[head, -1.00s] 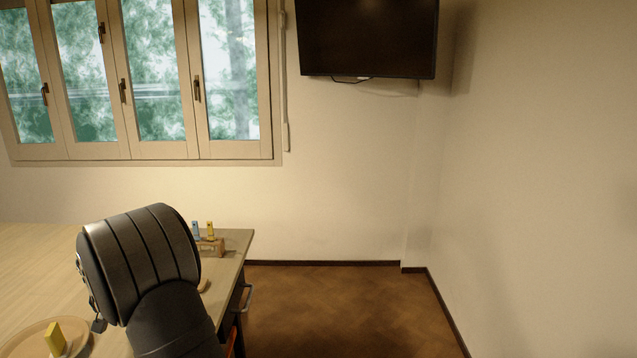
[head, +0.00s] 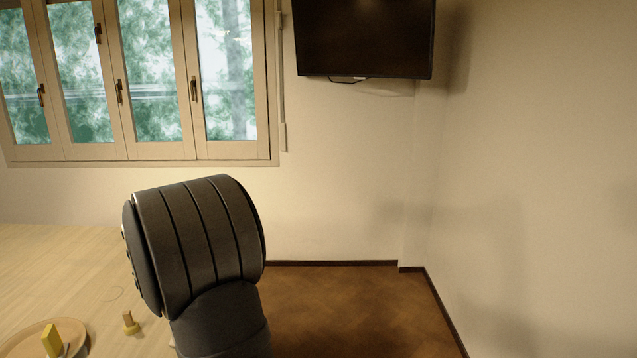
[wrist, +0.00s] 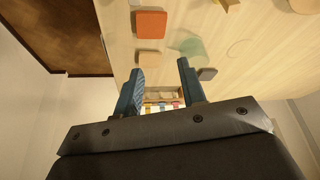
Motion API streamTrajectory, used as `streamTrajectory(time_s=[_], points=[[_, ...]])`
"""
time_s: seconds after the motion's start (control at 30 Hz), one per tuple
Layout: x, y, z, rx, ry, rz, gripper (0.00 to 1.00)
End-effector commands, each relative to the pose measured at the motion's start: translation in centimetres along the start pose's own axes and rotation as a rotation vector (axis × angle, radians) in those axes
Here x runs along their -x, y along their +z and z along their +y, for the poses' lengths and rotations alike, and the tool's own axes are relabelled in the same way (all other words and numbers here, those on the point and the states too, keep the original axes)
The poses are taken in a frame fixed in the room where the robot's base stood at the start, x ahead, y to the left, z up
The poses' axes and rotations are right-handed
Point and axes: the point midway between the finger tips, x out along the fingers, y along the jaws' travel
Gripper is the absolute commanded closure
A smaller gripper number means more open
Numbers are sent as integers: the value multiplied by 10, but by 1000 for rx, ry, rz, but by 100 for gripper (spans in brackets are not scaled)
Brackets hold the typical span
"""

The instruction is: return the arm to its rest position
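My arm's dark upper part stands in the lower middle of the head view, over the right end of the table (head: 60,262). My gripper is hidden there. In the wrist view my gripper (wrist: 160,68) shows two blue fingers spread apart, with nothing held between them. The table top lies beyond the fingertips. An orange block (wrist: 151,25), a tan block (wrist: 151,58) and a pale green round piece (wrist: 192,48) are on it, apart from the fingers.
In the head view a round wooden tray (head: 22,338) with a yellow block (head: 51,340) is at the lower left. A small wooden knobbed piece (head: 130,323) stands near my arm. Open floor (head: 345,310) lies to the right. A wall screen (head: 363,38) hangs high up.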

Motion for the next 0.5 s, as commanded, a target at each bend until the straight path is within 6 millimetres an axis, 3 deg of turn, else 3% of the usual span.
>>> streamTrajectory(time_s=[0.5], points=[[-25,-66,-24,-142,60,-10,63]])
